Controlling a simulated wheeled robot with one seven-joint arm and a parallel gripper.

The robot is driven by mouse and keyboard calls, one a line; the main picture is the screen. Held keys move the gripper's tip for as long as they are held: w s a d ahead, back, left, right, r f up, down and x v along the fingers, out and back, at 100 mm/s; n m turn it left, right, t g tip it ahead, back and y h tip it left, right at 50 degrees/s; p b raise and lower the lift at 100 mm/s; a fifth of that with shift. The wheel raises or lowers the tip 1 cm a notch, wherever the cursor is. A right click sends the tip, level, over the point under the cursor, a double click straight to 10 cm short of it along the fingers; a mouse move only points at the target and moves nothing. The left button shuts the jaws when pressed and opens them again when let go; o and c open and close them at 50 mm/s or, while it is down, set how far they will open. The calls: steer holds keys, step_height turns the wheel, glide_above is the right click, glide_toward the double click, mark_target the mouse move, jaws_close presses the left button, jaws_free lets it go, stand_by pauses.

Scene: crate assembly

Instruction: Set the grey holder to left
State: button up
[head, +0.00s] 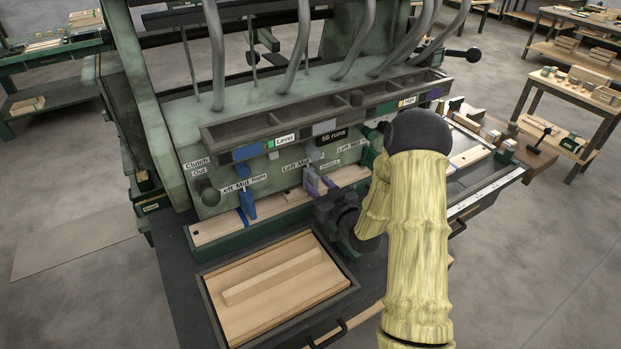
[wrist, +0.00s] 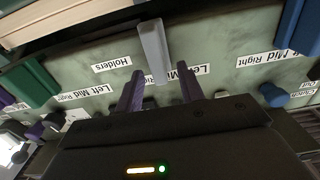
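The grey holder (wrist: 153,50) is an upright flat bar on the green machine front in the wrist view. It stands beside the word Mid of its label strip (wrist: 198,70), on the side away from Left. My gripper (wrist: 160,70) has two purple fingers, open, one on each side of the grey holder. In the head view my gripper (head: 318,182) is at the middle of the machine front, and the holder is mostly hidden there.
A blue holder (head: 247,204) hangs to the left in the head view. A green holder (wrist: 32,80) shows in the wrist view. Above is a compartmented shelf (head: 225,131); below, a wooden rail (head: 215,228) and an open drawer (head: 352,284) holding a wood strip (head: 272,276).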

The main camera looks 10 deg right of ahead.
mark_target(312, 181)
steer(key=shift+x, duration=1.4)
steer(key=shift+s+d, duration=0.1)
jaws_close()
